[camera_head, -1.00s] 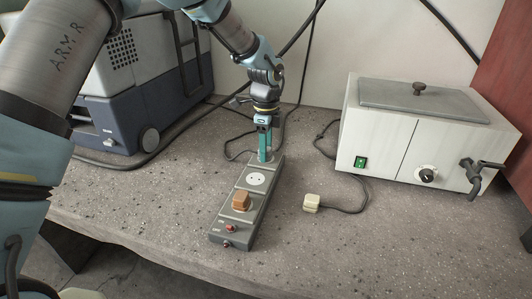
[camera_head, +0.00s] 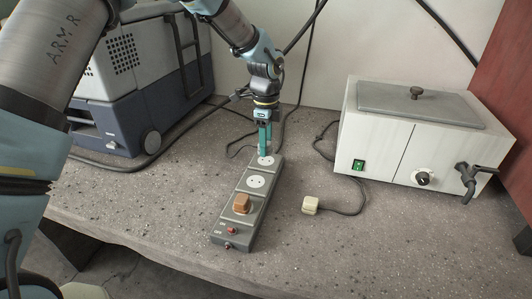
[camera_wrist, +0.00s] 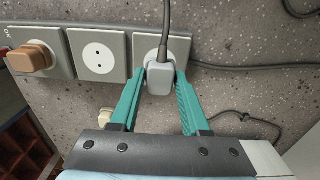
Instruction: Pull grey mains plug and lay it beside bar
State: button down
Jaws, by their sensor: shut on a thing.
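The grey mains plug (camera_wrist: 160,77) is between the teal fingers of my gripper (camera_wrist: 160,84) in the wrist view, with its dark cord running up from it. My gripper (camera_head: 265,150) is shut on the plug, just above the far end of the grey socket bar (camera_head: 231,223). In the head view the fingers mostly hide the plug. The white face of the end socket (camera_head: 266,160) now shows below the fingertips, so the plug looks lifted slightly off it. The bar also shows in the wrist view (camera_wrist: 69,33).
An orange-brown plug (camera_head: 241,203) sits in the bar, beside an empty middle socket (camera_head: 255,182). A cream plug (camera_head: 311,205) lies on the bench to the right, corded towards a white box (camera_head: 385,130). A grey-blue machine (camera_head: 110,105) stands left. The bench (camera_head: 340,250) is clear in front.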

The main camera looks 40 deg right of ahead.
jog(key=shift+r+p, duration=1.2)
jog(key=shift+r, duration=0.4)
jog(key=shift+w+a, duration=0.1)
jog(key=shift+w, duration=0.1)
jog(key=w+a+r+p, duration=0.1)
jog(key=w+a+p, duration=0.6)
jog(key=w+a, duration=0.35)
jog(key=f, duration=0.1)
jog(key=w+f+p, duration=0.1)
jog(key=f, duration=0.1)
jog(key=a+f, duration=0.1)
jog(key=f, duration=0.1)
jog(key=shift+w+f+p, duration=0.15)
jog(key=shift+w+p, duration=0.15)
jog(key=shift+p, duration=0.05)
notch_tip(320, 180, down, 5)
jog(key=shift+r+p, duration=0.15)
jog(key=shift+p, duration=0.5)
